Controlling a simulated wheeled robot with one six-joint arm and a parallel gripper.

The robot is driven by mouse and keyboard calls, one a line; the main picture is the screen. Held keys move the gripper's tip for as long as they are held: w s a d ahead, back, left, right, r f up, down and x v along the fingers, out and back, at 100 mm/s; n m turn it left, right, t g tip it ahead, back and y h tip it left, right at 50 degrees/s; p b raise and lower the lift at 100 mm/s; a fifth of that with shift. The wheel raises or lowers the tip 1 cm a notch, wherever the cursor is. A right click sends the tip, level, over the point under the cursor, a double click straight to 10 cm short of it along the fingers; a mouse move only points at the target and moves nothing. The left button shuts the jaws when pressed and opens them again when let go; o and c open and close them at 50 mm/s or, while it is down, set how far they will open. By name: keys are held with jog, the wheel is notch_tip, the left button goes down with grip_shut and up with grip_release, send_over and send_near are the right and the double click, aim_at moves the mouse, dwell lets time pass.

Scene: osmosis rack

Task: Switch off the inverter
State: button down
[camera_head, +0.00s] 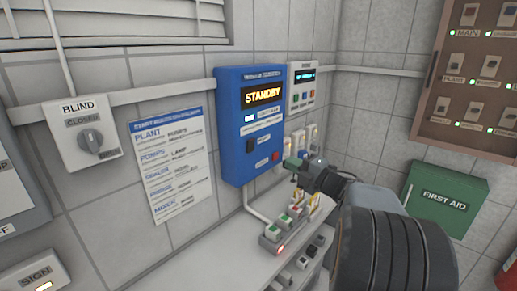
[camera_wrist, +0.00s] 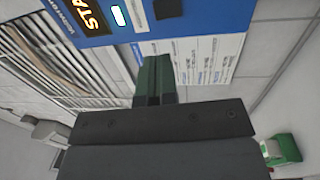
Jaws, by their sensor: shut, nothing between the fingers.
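The blue inverter (camera_head: 229,150) hangs on the tiled wall in the head view. In the wrist view the dark green fingers (camera_wrist: 154,78) are together, below the rotated blue inverter (camera_wrist: 205,18). Part of its display shows there.
A grey controller (camera_head: 302,88) is right of the inverter. Below, a bench (camera_head: 238,262) carries several small switch boxes. A BLIND knob (camera_head: 90,141) and a printed sheet (camera_head: 171,165) are left. A green first aid box (camera_head: 445,198) and brown panel (camera_head: 478,75) are right.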

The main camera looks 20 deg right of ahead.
dwell(0.4)
jog(key=p, duration=0.4)
send_near(253, 142)
jog(key=x, duration=0.7)
jog(key=shift+w+a, duration=0.25)
